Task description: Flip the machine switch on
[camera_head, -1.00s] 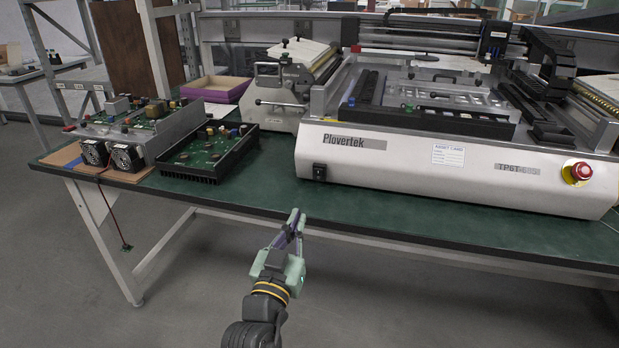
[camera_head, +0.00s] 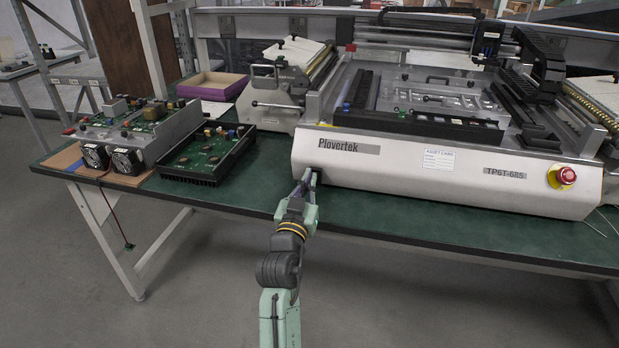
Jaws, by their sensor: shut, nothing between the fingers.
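The white Plovertek machine (camera_head: 400,168) stands on the green bench. Its small black switch (camera_head: 316,174) is low on the left end of the front panel, mostly hidden behind my gripper. My gripper (camera_head: 307,176) is shut and empty, with its fingertips right at the switch. I cannot tell whether the fingertips touch it. The switch's position cannot be made out.
A red emergency stop knob (camera_head: 566,176) sits at the right of the front panel. Circuit boards in a black heatsink tray (camera_head: 207,178) and a unit with two fans (camera_head: 110,158) lie on the left. The green bench top (camera_head: 262,190) is clear between tray and machine.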

